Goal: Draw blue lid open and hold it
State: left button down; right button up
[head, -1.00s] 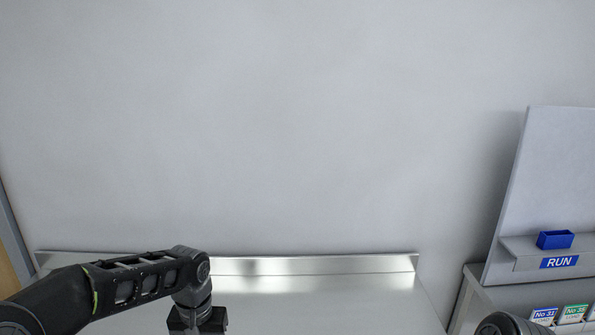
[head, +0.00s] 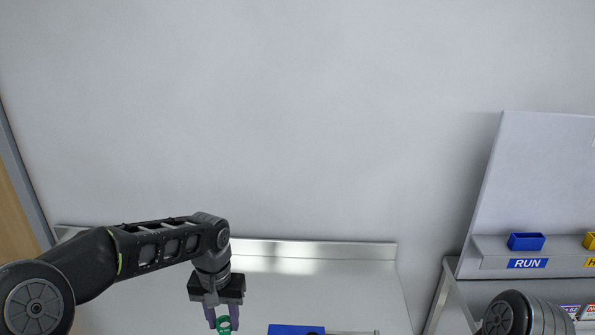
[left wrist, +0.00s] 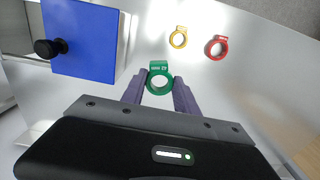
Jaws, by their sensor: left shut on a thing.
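The blue lid (left wrist: 88,30) is a flat square panel with a round black knob (left wrist: 48,48), at the upper left of the left wrist view. It sits against a pale metal housing. In the head view a strip of blue lid (head: 297,330) shows at the bottom edge, partly cut off. My left gripper (head: 223,320) is to the left of it in that view, apart from it. In the left wrist view its purple fingers (left wrist: 160,92) are shut on a green ring with a numbered tab (left wrist: 159,68). My right gripper is out of view.
A yellow ring (left wrist: 178,40) and a red ring (left wrist: 217,47) lie on the metal bench (left wrist: 255,100). The bench has a raised back edge (head: 315,249).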

pick_arm(q)
jog(key=shift+d, duration=0.1)
jog(key=shift+d+f+b, duration=0.1)
jog(key=shift+d+b, duration=0.05)
jog(key=shift+b, duration=0.35)
jog(key=d+r, duration=0.6)
jog(key=d, duration=0.5)
jog(key=shift+s+d+r, duration=0.15)
jog(key=shift+s+d, duration=0.05)
jog(key=shift+d, duration=0.15)
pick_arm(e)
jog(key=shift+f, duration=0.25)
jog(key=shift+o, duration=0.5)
